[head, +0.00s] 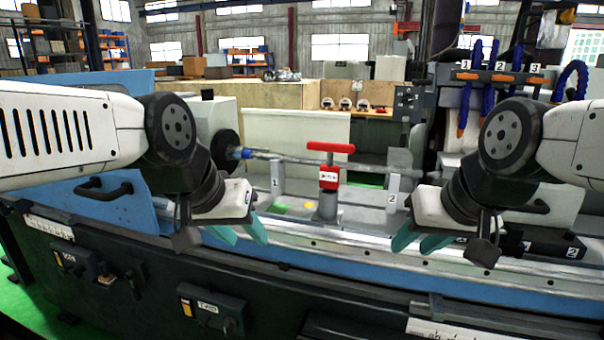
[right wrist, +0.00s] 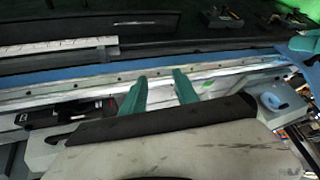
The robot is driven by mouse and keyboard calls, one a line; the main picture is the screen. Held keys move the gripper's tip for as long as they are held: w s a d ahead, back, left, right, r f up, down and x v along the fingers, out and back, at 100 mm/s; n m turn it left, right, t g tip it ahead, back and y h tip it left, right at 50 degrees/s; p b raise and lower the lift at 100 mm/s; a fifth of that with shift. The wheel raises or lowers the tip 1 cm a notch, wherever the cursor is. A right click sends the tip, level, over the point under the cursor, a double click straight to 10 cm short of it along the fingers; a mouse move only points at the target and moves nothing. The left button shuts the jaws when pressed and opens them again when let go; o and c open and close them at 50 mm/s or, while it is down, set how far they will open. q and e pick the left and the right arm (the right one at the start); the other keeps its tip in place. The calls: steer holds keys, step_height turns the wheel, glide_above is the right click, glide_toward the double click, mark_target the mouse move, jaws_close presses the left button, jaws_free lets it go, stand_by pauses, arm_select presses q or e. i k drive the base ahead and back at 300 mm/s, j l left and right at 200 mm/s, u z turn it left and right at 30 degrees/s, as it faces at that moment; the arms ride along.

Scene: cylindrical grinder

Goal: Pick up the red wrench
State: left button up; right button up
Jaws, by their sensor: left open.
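The red wrench (head: 330,172) stands upright in the middle of the head view, with a T-shaped red bar on top and a red block with a white label below. It sits on a grey post (head: 327,207) on the machine bed. My left gripper (head: 241,236) is to its left and nearer the camera, with teal fingers apart and nothing between them. My right gripper (head: 420,243) is to its right, also empty. In the right wrist view its two teal fingers (right wrist: 159,85) are spread apart above the machine's front rail. I cannot make out the wrench there.
A grey shaft (head: 290,158) runs behind the wrench. Grey supports numbered 1 (head: 277,195) and 2 (head: 392,194) stand on either side of it. Blue hoses (head: 474,70) hang at the right. A pale panel (head: 295,135) stands behind.

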mark_target(328, 174)
steer(key=i+j, duration=0.25)
steer(key=j, duration=0.15)
steer(key=i+j, duration=0.2)
steer(key=j, duration=0.2)
steer(key=i+j, duration=0.25)
steer(key=j, duration=0.15)
steer(key=j+u, duration=0.05)
